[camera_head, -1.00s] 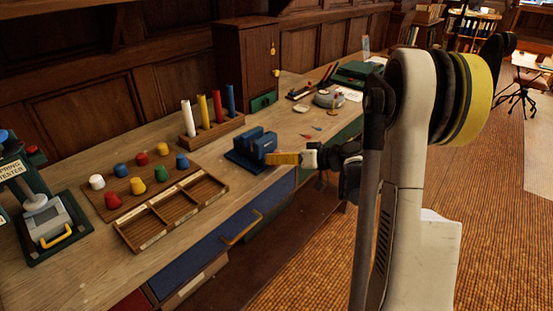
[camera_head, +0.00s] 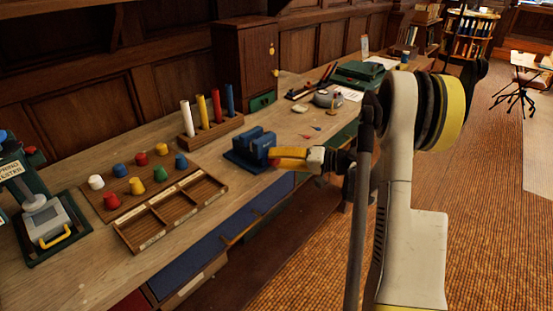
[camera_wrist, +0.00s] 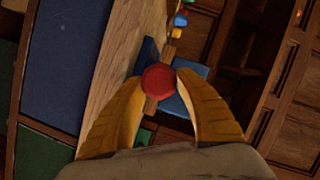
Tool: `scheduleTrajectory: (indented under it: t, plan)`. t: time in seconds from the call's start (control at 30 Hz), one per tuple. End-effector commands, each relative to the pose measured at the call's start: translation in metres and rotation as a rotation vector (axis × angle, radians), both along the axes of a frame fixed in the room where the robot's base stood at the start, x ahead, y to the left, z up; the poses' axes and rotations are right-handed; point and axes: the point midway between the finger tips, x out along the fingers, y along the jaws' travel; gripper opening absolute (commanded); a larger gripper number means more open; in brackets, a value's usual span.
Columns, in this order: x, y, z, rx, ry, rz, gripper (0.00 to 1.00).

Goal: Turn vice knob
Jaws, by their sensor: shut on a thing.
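The small blue vice (camera_head: 250,149) stands on the bench near its front edge, and part of it shows in the wrist view (camera_wrist: 190,92). Its red knob (camera_wrist: 159,81) lies between the two yellow fingers in the wrist view. My gripper (camera_head: 277,154) reaches the vice from the right in the head view. In the wrist view my gripper (camera_wrist: 160,84) is shut on the knob, one finger on each side. The fingers hide the knob in the head view.
Left of the vice are a wooden compartment tray (camera_head: 172,212), a board with coloured knobs (camera_head: 110,206), and a rack of coloured rods (camera_head: 212,131). A grey round device (camera_head: 327,99) and a green box (camera_head: 359,75) lie beyond it. The bench just left of the vice is clear.

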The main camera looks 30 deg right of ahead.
Motion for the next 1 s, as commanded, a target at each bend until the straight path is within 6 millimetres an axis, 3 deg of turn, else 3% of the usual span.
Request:
scheduleTrajectory:
  t: [0.47,0.5,0.53,1.0]
  plan:
    - [0.0004,0.0005,0.0000,0.011,0.003,0.000,0.10]
    - [0.0003,0.0006,0.0001,0.011,0.004,0.001,0.52]
    - [0.0003,0.0006,0.0001,0.011,0.003,0.000,0.61]
    - [-0.0020,-0.0021,-0.0007,0.009,0.005,0.000,0.63]
